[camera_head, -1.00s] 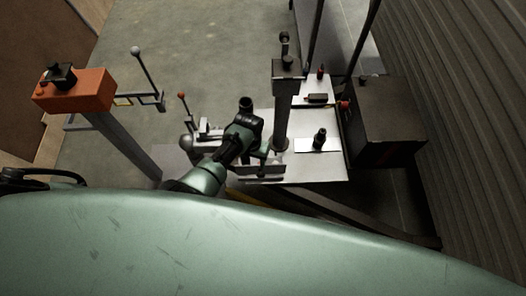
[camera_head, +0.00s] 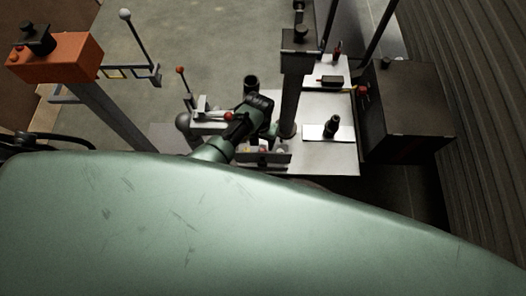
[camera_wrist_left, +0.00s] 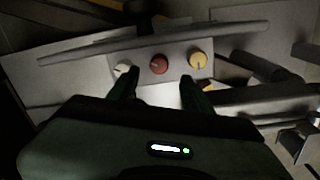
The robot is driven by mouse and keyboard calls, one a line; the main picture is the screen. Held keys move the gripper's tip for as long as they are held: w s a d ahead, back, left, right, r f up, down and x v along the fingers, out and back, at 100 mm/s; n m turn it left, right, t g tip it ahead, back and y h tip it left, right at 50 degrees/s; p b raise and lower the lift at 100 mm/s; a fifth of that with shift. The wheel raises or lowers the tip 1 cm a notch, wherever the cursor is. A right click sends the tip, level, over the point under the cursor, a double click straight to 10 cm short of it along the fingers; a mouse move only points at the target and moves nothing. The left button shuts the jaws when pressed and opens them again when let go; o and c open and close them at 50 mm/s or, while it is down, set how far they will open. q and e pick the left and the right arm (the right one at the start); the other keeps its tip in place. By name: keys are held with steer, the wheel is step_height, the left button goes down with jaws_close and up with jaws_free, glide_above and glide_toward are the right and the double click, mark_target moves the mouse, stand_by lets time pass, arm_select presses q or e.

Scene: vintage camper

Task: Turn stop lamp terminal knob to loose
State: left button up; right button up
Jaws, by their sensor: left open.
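In the left wrist view a pale terminal panel (camera_wrist_left: 178,70) carries a white knob (camera_wrist_left: 122,67), a red knob (camera_wrist_left: 159,64) and a yellow knob (camera_wrist_left: 198,59) in a row. No readable label tells which one is the stop lamp knob. My left gripper (camera_wrist_left: 160,90) is open and empty, its two fingers apart in front of the panel, with the red knob showing between them. The left fingertip is close to the white knob; contact cannot be told. In the head view the panel (camera_head: 263,158) is small beside my left gripper (camera_head: 268,134). My right gripper is not in view.
A dark post (camera_head: 298,85) stands just right of my left arm. A red-tipped lever (camera_head: 185,85) and an orange box (camera_head: 55,57) on a post stand to the left. A dark box (camera_head: 407,110) is at right. A grey bar (camera_wrist_left: 150,42) crosses above the knobs.

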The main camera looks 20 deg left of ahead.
mark_target(263, 150)
arm_select(q)
step_height(263, 150, down, 7)
steer(key=b, duration=0.3)
steer(key=shift+d, duration=0.15)
steer(key=shift+c, duration=0.3)
jaws_close()
